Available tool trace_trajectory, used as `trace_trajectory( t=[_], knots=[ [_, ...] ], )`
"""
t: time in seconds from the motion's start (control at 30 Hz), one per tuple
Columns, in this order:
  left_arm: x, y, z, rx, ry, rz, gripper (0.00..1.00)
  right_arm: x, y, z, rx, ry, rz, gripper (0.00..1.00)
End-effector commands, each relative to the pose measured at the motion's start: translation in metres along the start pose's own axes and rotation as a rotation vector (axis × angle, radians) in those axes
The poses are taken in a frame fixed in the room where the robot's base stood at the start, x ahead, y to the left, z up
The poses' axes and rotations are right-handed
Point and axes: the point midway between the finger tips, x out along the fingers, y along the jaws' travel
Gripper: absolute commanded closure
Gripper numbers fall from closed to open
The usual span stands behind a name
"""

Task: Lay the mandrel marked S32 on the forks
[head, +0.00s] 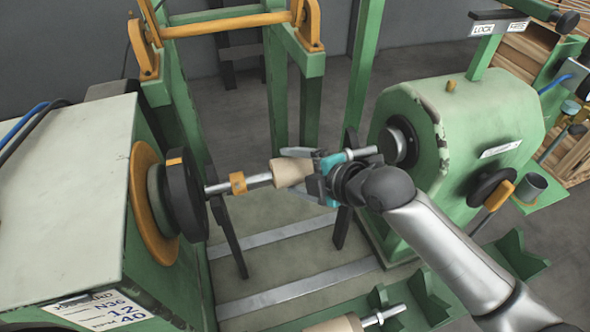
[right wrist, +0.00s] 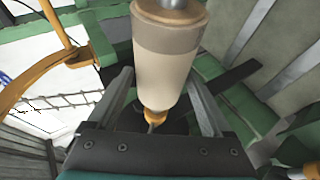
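A cream mandrel (head: 292,172) with a metal shaft lies slightly tilted between the dark faceplate on the left and the tailstock on the right. No S32 mark is readable. An orange collar (head: 237,183) sits on its shaft. My right gripper (head: 305,173) has its fingers on either side of the barrel. In the right wrist view the mandrel (right wrist: 168,60) lies between the fingers, but contact is unclear. Dark uprights, perhaps the forks (head: 235,240), stand below the shaft; whether the shaft touches them is hidden or unclear. My left gripper is out of view.
The green tailstock (head: 460,125) stands at right, the pale headstock cabinet (head: 70,180) at left. A second mandrel (head: 335,324) lies near green V-notched supports (head: 425,295) at the bottom. An orange bar (head: 228,24) crosses the frame at the back.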

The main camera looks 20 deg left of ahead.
Motion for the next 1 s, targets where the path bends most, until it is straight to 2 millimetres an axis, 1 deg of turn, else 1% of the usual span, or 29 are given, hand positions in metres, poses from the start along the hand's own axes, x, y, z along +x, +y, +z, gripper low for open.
trace_trajectory(
  t=[0.03, 0.1, 0.13, 0.37, 0.53, 0.67, 1.0],
  knots=[
    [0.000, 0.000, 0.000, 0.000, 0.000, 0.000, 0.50, 0.000, 0.000, 0.000, 0.000, 0.000, 0.000, 0.09],
    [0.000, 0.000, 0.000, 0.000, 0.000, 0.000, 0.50, 0.000, 0.000, 0.000, 0.001, 0.000, -0.001, 0.01],
    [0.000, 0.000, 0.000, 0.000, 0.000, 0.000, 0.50, 0.000, -0.001, 0.000, 0.001, 0.000, -0.001, 0.00],
    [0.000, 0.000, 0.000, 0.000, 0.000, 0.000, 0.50, 0.000, -0.004, 0.000, 0.003, -0.001, -0.010, 0.00],
    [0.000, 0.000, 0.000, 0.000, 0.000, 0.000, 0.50, -0.009, -0.003, 0.001, 0.001, -0.001, -0.007, 0.00],
    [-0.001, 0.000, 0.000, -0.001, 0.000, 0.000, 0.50, -0.027, -0.003, 0.001, 0.000, -0.002, -0.007, 0.00],
    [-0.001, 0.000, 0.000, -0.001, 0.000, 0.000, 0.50, -0.087, -0.002, 0.001, 0.000, -0.003, -0.005, 0.00]
  ],
)
